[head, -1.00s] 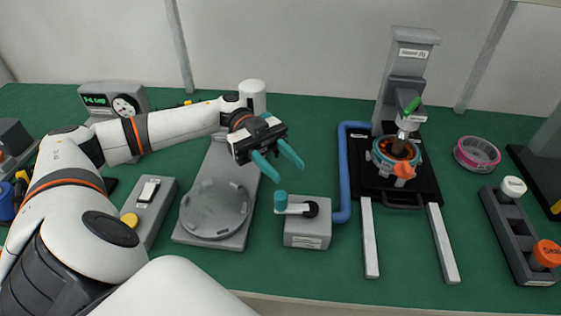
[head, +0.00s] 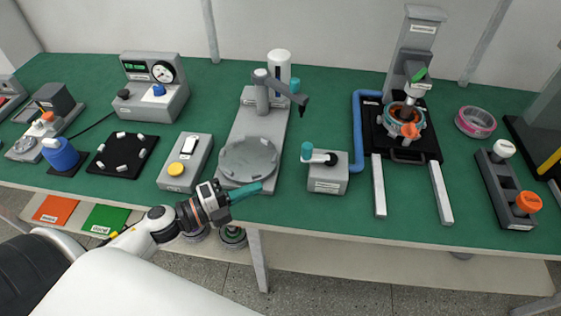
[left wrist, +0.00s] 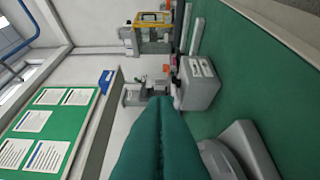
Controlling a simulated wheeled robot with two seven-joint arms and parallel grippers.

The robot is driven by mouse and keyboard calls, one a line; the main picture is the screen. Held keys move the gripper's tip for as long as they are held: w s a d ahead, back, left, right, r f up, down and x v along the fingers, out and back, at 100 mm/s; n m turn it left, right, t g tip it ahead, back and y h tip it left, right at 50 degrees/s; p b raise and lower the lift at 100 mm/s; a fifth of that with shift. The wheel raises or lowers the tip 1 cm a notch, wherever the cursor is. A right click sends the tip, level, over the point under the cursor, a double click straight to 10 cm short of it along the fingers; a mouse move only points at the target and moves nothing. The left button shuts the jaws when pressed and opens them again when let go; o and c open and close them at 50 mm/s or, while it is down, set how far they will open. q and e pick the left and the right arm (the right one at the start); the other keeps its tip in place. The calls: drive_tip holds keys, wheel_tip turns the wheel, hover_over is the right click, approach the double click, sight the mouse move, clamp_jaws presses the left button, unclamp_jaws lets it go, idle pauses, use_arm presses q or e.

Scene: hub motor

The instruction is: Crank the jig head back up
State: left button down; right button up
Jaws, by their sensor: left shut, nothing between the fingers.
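The crank box (head: 327,178) is a grey block on the table with a crank arm on top. A blue pipe (head: 357,140) runs from near the box to the jig (head: 411,55), a grey column on a black base. The jig head (head: 414,88), with a green lever, is low over a teal ring with orange parts (head: 407,122). My left gripper (head: 258,188) is shut and empty at the table's front edge, left of the crank box and apart from it. Its teal fingers fill the lower middle of the left wrist view (left wrist: 158,135).
A grey fixture with a round plate (head: 250,160) and a swing arm (head: 282,88) stands left of the crank box. A switch box (head: 186,165) is further left. Two pale rails (head: 379,188) extend forward from the jig. A pink ring (head: 475,122) lies right.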

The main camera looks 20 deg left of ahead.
sight(302, 153)
use_arm(q)
drive_tip(key=w+a+p+x, duration=0.2)
drive_tip(key=p+x, duration=0.1)
drive_tip(key=x, duration=1)
drive_tip(key=shift+a, duration=0.2)
drive_tip(key=shift+s+f, duration=0.1)
drive_tip(key=shift+f, duration=0.05)
drive_tip(key=w+m+g+h+b, duration=0.1)
drive_tip(key=a+m+g+h+b, duration=0.1)
drive_tip(key=shift+w+a+f+g+h+b, duration=0.15)
drive_tip(key=shift+w+a+g+h+b, duration=0.15)
drive_tip(key=shift+w, duration=0.1)
drive_tip(key=shift+w+a, duration=0.15)
drive_tip(key=shift+w, duration=0.3)
